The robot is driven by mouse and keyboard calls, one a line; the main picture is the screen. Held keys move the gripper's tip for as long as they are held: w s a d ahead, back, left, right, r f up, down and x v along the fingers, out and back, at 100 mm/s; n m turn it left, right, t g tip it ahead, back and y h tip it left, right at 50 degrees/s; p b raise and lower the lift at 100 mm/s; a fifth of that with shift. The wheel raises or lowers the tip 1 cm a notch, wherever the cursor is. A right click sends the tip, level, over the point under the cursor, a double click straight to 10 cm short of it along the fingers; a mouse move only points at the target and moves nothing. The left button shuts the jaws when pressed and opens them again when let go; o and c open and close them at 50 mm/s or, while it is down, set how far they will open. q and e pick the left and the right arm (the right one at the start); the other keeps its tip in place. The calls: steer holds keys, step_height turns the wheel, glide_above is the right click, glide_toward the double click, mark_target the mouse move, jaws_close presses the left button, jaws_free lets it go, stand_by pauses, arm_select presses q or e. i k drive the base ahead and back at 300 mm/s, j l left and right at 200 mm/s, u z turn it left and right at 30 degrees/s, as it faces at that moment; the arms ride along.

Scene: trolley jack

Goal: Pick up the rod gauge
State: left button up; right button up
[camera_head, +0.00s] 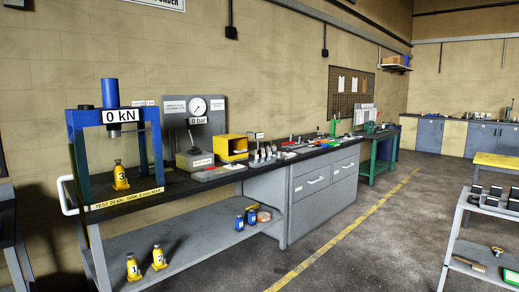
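I cannot pick out a rod gauge for certain. Several small metal pieces (265,153) stand on the long workbench (237,172), beside a yellow open box (233,147), and are too small to identify. A round dial gauge (198,106) with a "0 bar" display is on a grey panel behind a hand-pump-like device (194,158). Neither of my grippers is in view.
A blue press frame (75,128) reading "0 kN" holds yellow jack 3 (120,176). Jacks 1 (133,268) and 2 (159,257) stand on the lower shelf (195,245). A grey trolley (459,225) stands right. The floor between (385,240) is clear.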

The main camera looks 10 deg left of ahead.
mark_target(258, 135)
steer(key=i+j+u, duration=0.15)
steer(key=i, duration=0.25)
steer(key=i+j+u, duration=0.2)
steer(key=i, duration=0.2)
steer(key=l, duration=0.1)
